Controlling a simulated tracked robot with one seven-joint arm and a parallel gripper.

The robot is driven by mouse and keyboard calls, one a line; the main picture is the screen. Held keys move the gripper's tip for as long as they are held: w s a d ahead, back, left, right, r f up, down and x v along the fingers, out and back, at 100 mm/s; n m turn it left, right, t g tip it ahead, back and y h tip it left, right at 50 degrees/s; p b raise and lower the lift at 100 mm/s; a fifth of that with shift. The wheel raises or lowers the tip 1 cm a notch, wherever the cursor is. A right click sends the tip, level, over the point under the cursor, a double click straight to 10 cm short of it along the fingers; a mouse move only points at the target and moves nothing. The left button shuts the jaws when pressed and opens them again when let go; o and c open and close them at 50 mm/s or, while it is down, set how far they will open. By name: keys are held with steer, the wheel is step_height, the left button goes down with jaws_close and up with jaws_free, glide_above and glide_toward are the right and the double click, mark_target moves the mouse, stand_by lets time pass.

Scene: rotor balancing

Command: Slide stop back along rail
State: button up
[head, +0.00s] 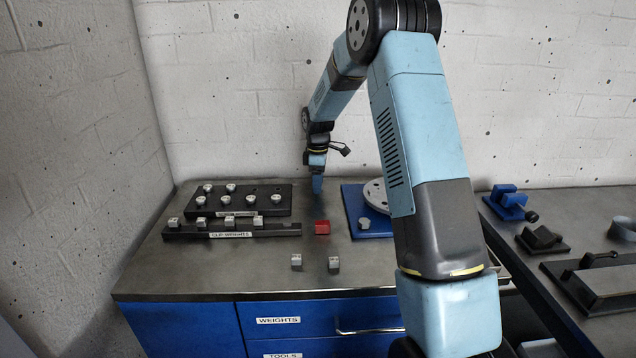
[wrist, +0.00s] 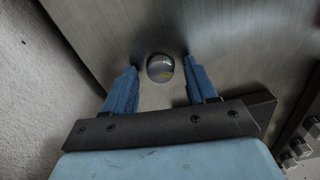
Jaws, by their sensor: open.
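My gripper (head: 317,186) points down over the back of the steel table. In the wrist view its two blue fingers (wrist: 161,68) are apart, with a shiny round metal piece (wrist: 160,67) showing between them; I cannot tell whether they touch it. This piece is not distinct in the head view. A dark rail-like strip (head: 190,233) labelled "CLIP WEIGHTS" lies to the left with several grey clips on it. A red block (head: 322,227) stands just past its right end, in front of my gripper. I cannot tell which piece is the stop.
A black plate (head: 262,207) holds several round weights at the back left. A blue base (head: 352,205) with a grey disc (head: 376,194) stands right of my gripper, partly behind my arm. Two small grey blocks (head: 296,262) (head: 334,265) sit near the front. A right bench (head: 530,262) carries fixtures.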

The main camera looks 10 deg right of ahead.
steer(key=shift+f, duration=0.1)
steer(key=shift+c, duration=0.3)
jaws_close()
stand_by(0.4)
